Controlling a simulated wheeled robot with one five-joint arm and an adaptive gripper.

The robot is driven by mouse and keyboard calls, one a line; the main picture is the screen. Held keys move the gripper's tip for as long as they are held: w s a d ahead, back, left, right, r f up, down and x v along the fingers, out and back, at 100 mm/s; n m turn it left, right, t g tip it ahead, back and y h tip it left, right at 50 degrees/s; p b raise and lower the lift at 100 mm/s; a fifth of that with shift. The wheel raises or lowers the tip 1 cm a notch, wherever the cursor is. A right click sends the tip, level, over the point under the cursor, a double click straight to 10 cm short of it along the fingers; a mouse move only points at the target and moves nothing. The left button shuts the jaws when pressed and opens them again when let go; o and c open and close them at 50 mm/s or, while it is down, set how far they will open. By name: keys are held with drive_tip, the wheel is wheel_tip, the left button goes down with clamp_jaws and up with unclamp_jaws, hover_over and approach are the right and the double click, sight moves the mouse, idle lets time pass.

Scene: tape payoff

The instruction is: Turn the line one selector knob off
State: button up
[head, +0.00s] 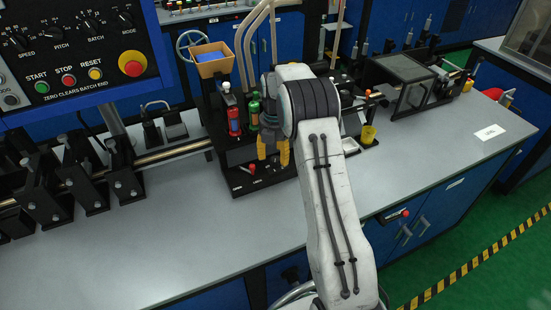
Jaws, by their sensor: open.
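My gripper (272,152) has yellow fingertips and is apart, open and empty. It points down in front of a black machine housing (240,153) on the grey bench. A small red-tipped control (252,168) sits on the low black base just below and left of the fingertips. No knob labelled line one can be read. A dark control panel (75,55) at the upper left carries several black knobs, including a speed knob (20,42) and a mode knob (125,19). My wrist and arm hide part of the housing.
A red bottle (233,118) and a green bottle (254,112) stand close left of my gripper. Black clamp blocks (75,175) and a metal rod (175,151) lie to the left. A yellow cup (368,134) stands right. The bench front (190,235) is clear.

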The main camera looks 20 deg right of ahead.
drive_tip(key=shift+f, duration=1.2)
clamp_jaws()
